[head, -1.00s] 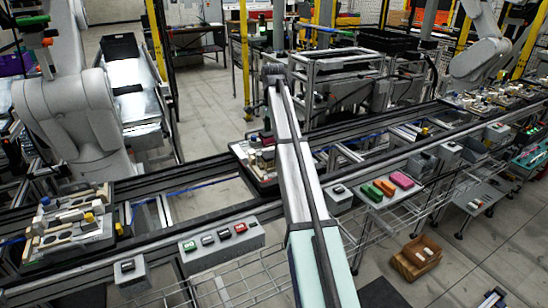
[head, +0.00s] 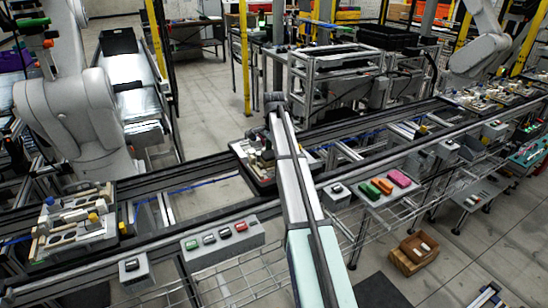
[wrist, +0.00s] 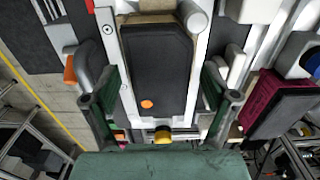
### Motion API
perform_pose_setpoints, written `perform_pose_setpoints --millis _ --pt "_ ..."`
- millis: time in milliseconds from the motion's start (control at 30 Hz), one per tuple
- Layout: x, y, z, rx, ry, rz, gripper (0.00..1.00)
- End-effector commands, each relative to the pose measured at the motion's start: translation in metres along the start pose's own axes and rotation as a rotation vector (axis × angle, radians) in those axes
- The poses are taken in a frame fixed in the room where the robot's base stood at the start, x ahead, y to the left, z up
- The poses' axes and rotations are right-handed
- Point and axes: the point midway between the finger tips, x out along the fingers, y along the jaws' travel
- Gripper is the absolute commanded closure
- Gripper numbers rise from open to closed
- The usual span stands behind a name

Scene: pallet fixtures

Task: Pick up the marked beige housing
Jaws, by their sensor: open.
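In the wrist view a block with a dark grey top face, an orange dot near its lower end and a beige edge at its far end (wrist: 155,18) lies in the middle. It appears to be the marked beige housing; its sides are mostly hidden. My gripper (wrist: 160,108) is open, with one green-and-grey finger at the left of the block and one at the right. I see no contact, and cannot tell the height gap. In the head view my arm hides the gripper and most of the pallet (head: 262,182) on the rail.
In the wrist view a magenta-and-black block (wrist: 278,105) stands right of the right finger. A yellow-capped part (wrist: 162,136) sits just below the dotted block. White and grey fixture parts crowd both sides. In the head view another loaded pallet (head: 70,247) stands at left on the rail.

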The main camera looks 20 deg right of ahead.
Motion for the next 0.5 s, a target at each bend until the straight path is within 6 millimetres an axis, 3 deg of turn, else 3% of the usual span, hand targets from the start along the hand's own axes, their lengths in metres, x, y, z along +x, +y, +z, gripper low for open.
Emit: perform_pose_setpoints --millis 133,167,333,367,500 --pt "0.0 -0.0002 -0.0001 0.0 0.0 0.0 0.15" --pt "-0.0001 -0.0002 -0.0001 0.0 0.0 0.0 0.22" --pt "-0.0002 -0.0001 -0.0001 0.0 0.0 0.0 0.82" --pt "-0.0002 0.0 -0.0001 0.0 0.0 0.0 0.86" --pt "-0.0004 -0.0001 -0.0001 0.0 0.0 0.0 0.86"
